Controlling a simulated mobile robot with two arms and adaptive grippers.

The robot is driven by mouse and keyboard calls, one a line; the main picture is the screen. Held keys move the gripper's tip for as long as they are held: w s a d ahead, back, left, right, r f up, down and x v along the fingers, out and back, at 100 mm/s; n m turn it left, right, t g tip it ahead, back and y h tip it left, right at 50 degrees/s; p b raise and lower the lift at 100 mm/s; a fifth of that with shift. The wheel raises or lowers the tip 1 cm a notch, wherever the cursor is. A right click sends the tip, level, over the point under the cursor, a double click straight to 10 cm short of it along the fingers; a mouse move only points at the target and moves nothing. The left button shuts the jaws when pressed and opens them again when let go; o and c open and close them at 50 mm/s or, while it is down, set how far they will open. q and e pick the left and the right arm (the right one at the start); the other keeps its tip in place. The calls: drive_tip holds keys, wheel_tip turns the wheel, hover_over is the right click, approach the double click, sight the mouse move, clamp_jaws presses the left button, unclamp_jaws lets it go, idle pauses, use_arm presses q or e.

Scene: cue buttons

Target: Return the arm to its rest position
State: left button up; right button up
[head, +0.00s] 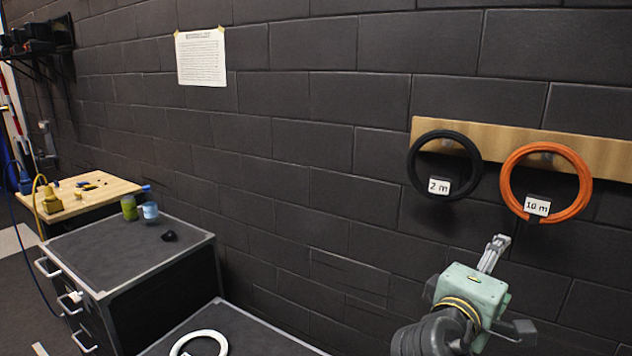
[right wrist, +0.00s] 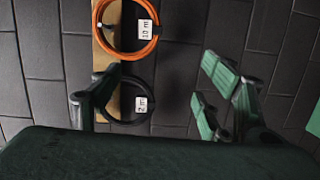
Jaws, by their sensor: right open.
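My right gripper (head: 497,243) is raised in front of the dark brick wall, below and between two hanging cable rings in the head view. In the right wrist view its fingers (right wrist: 165,95) stand wide apart with nothing between them. The black ring (head: 411,171) has a "2 m" tag and the orange ring (head: 507,180) has a "10 m" tag. Both hang on a wooden board (head: 488,138). They also show in the right wrist view, the orange ring (right wrist: 96,38) above the black ring (right wrist: 122,121). My left gripper is not in view.
A dark drawer cabinet (head: 110,262) stands at left with a green can (head: 129,208) and a blue cup (head: 150,211) on it. A white ring (head: 222,343) lies on a nearer dark top (head: 255,335). A wooden-topped bench (head: 110,190) stands behind. A paper sheet (head: 201,57) is taped to the wall.

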drive_tip(key=s+a+f+m+g+y, duration=0.15)
drive_tip(key=s+f+y, duration=0.25)
drive_tip(key=f, duration=0.8)
drive_tip(key=s+a+f+g+y, duration=0.2)
drive_tip(key=s+f+g+y, duration=0.15)
drive_tip(key=f, duration=0.85)
drive_tip(key=s+a+f+m+g+y, duration=0.2)
drive_tip(key=s+a+f+m, duration=0.1)
drive_tip(key=s+f, duration=0.55)
drive_tip(key=s+a+f+m+g+y, duration=0.25)
drive_tip(key=s+f, duration=0.25)
drive_tip(key=s, duration=0.7)
wheel_tip(320, 180, down, 28)
drive_tip(key=s+r+b, duration=0.1)
drive_tip(key=s+b, duration=0.1)
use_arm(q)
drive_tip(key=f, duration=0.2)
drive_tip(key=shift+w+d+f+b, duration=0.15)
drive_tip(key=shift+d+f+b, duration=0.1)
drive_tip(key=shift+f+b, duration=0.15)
use_arm(e)
drive_tip(key=s+d+f+g, duration=0.2)
drive_tip(key=s+d+f, duration=0.1)
drive_tip(key=s+f, duration=1.3)
wheel_tip(320, 180, down, 2)
drive_tip(key=shift+s+n, duration=0.3)
drive_tip(key=shift+s, duration=0.05)
